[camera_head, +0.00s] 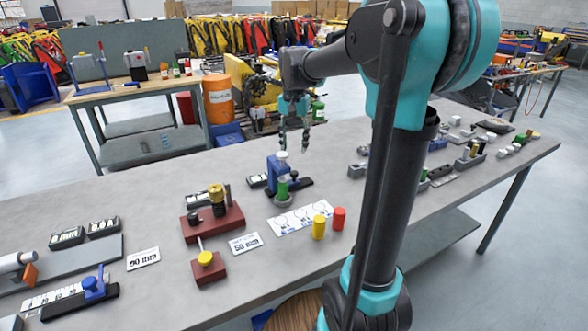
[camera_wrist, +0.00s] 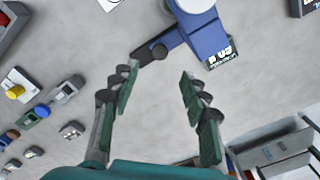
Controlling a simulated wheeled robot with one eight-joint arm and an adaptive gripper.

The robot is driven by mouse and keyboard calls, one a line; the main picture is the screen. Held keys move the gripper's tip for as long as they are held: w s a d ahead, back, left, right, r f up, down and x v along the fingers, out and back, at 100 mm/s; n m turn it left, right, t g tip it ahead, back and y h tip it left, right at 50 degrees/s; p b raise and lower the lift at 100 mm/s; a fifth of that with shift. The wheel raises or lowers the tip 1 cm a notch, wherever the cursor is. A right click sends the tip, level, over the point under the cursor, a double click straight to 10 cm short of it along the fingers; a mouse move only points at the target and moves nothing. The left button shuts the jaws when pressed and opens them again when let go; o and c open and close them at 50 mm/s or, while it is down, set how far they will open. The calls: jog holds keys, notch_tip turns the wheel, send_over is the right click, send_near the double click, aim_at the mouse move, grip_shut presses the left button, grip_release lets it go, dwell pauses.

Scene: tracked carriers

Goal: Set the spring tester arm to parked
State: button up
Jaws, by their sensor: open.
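My gripper (camera_head: 294,143) hangs above the far middle part of the grey table, fingers pointing down. It is open and empty; in the wrist view its two fingers (camera_wrist: 157,85) stand well apart with bare table between them. Just below it stands a blue fixture (camera_head: 274,172) with a white round top, a green cylinder and a dark base. In the wrist view the blue fixture (camera_wrist: 204,35) lies beyond the fingertips, with a dark knob beside it. A red-based device (camera_head: 212,225) with a brass cylinder stands nearer.
A red block with a yellow-knobbed lever (camera_head: 206,262) stands near the front edge. Yellow (camera_head: 319,227) and red (camera_head: 338,218) cylinders stand by a white marked card. A blue slider (camera_head: 95,287) sits at left. Several small fixtures fill the right.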

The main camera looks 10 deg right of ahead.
aim_at(294, 172)
notch_tip(294, 172, down, 10)
jog(key=shift+r, duration=0.25)
grip_shut()
dwell(0.4)
